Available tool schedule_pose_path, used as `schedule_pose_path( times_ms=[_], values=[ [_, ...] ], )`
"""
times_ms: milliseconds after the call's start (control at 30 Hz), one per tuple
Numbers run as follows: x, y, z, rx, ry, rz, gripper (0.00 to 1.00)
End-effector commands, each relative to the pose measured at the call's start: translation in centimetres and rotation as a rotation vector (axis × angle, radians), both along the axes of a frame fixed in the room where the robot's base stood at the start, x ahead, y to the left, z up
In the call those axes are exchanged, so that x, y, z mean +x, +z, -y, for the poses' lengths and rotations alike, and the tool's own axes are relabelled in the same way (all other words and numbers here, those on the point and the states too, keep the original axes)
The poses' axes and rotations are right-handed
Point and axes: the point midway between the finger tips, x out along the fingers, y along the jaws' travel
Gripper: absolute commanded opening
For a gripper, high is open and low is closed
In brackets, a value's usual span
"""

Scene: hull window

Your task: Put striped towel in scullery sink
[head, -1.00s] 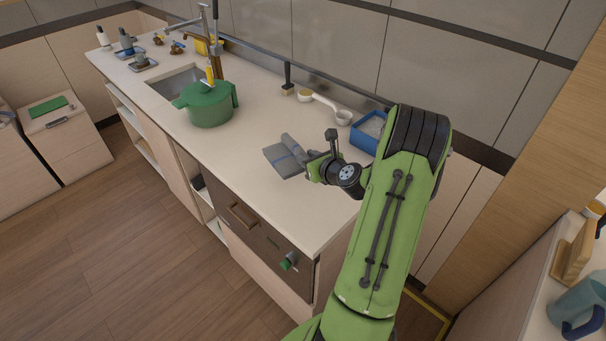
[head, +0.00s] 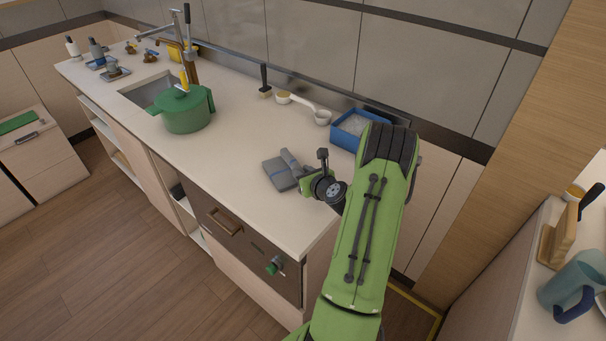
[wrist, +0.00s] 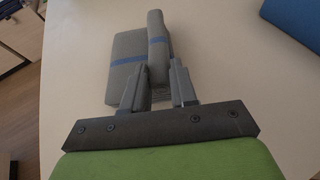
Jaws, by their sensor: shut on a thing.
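The striped towel (head: 279,172) is grey with a blue stripe and lies folded on the counter near its front right part. In the wrist view the towel (wrist: 127,62) shows a flat part and a raised fold. My gripper (head: 298,176) is at the towel's near right edge. In the wrist view my gripper (wrist: 159,88) has its two fingers on either side of the raised fold, shut on it. The sink (head: 146,90) is a basin set in the counter at the far left, partly hidden behind the green pot.
A green pot (head: 187,112) with a lid stands on the counter between the towel and the sink. A blue bin (head: 352,133), a white ladle (head: 308,107) and a brush (head: 265,84) are along the back wall. The faucet (head: 188,45) rises behind the sink. The counter's middle is clear.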

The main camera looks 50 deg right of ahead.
Motion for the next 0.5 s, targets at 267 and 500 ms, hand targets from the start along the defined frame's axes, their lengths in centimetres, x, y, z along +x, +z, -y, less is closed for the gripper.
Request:
schedule_pose_path(
  times_ms=[267,500],
  values=[
    [0.00,-0.16,-0.01,0.000,0.000,0.000,0.53],
    [0.01,-0.09,-0.02,0.000,0.000,0.000,0.53]
  ],
)
